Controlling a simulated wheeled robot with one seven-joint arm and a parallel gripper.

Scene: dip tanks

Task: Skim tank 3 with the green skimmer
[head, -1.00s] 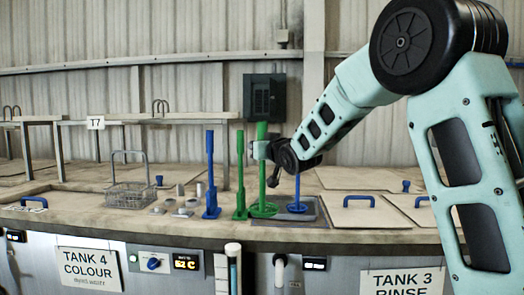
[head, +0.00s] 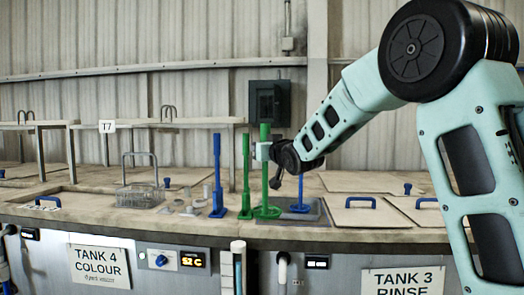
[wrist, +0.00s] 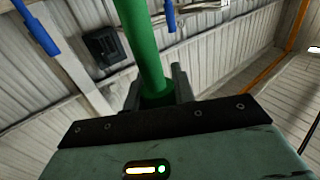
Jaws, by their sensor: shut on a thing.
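The green skimmer (head: 265,185) stands upright in the head view, with a long handle and a flat round foot. My gripper (head: 263,152) is shut on its handle near the top. In the wrist view the green handle (wrist: 149,50) runs up between my fingers (wrist: 158,92). The skimmer's foot is at the left edge of a grey tray (head: 312,218); I cannot tell whether it touches. The tank 3 sign (head: 403,279) is on the front panel at the lower right. Closed lids with blue handles (head: 360,201) lie on the deck above and left of it.
A second green tool (head: 245,180) and a blue tool (head: 217,178) stand close left of the skimmer. A blue skimmer (head: 300,193) stands on the grey tray to its right. A wire basket (head: 140,194) and small metal pieces (head: 190,208) are further left, behind the tank 4 sign (head: 99,266).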

